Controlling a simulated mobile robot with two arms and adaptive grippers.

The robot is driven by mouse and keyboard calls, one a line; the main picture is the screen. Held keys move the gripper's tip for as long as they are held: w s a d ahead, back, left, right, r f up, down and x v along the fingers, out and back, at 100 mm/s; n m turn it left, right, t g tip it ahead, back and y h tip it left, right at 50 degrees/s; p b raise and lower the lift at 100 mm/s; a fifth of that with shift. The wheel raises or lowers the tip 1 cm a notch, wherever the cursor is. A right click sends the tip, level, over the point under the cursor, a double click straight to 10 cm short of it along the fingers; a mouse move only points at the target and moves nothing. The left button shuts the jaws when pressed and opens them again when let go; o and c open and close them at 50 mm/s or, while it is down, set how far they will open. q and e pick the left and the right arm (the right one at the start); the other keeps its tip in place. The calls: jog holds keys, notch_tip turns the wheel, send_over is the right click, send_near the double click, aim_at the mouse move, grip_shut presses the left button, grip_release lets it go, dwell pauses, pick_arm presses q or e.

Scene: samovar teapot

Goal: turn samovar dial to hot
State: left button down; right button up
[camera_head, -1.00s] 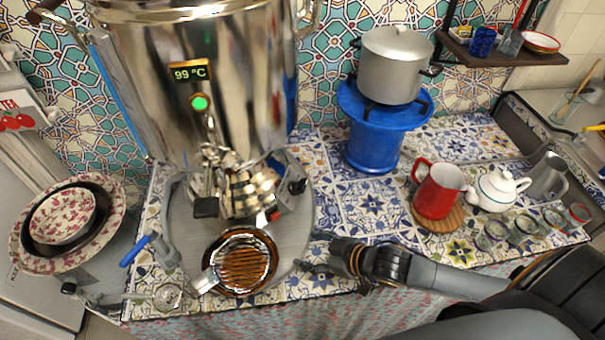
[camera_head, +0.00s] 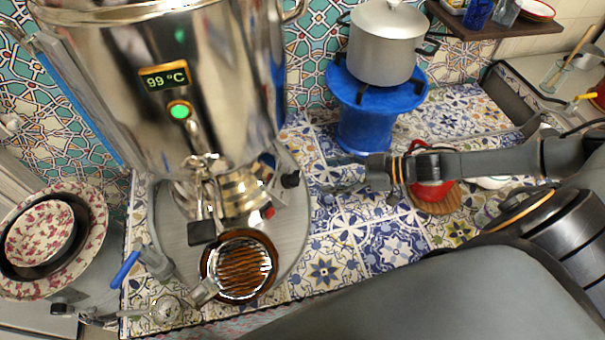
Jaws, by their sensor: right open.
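The samovar (camera_head: 215,80) is a large shiny metal urn at the left, with a 99 °C display (camera_head: 164,76) and a lit green button (camera_head: 179,110). A small control box (camera_head: 283,163) sits at the right of its base, bearing a black dial knob (camera_head: 291,180). My right gripper (camera_head: 324,175) is to the right of the knob, its fingers open and pointing left at it. A small gap shows between fingertips and knob. The dial's markings are too small to read. My left gripper is out of view.
A blue burner (camera_head: 366,127) with a grey pot (camera_head: 387,45) stands behind my gripper. A red pitcher (camera_head: 433,190) is partly behind my right arm.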

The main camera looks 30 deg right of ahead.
aim_at(299, 178)
jog(key=p+x, duration=0.1)
jog(key=x, duration=0.7)
jog(key=shift+w+f, duration=0.1)
jog(key=shift+w, duration=0.05)
jog(key=shift+c, duration=0.2)
jog(key=c, duration=1.1)
